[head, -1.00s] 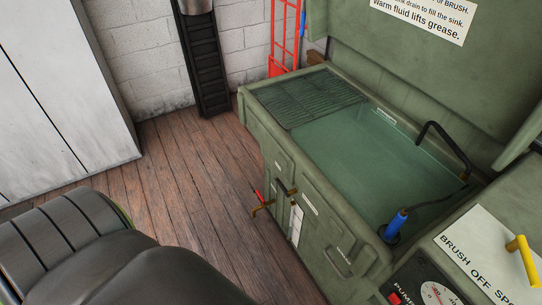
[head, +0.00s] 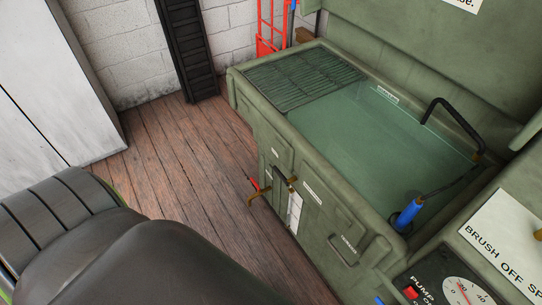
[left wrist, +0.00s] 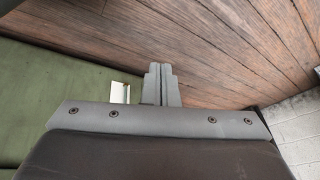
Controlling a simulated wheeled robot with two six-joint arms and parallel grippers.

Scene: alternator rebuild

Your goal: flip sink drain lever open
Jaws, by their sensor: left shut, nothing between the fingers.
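The green parts-washer sink (head: 296,138) stands right of centre in the head view, with greenish fluid in its basin. On its front wall is a brass drain pipe with a valve (head: 257,199) and a small red-tipped lever (head: 255,185). The lever is too small to tell its exact setting. My left arm fills the lower left of the head view, and its fingers are not seen there. In the left wrist view my left gripper (left wrist: 160,68) is shut and empty, above the plank floor beside a green surface. The lever is not visible there. My right gripper is not in view.
A white label (left wrist: 119,92) shows beside the fingers. A blue brush (head: 407,214) on a black hose is at the basin's near right corner. A pump panel (head: 437,292) is at lower right. Plank floor (head: 180,150) is clear left of the sink.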

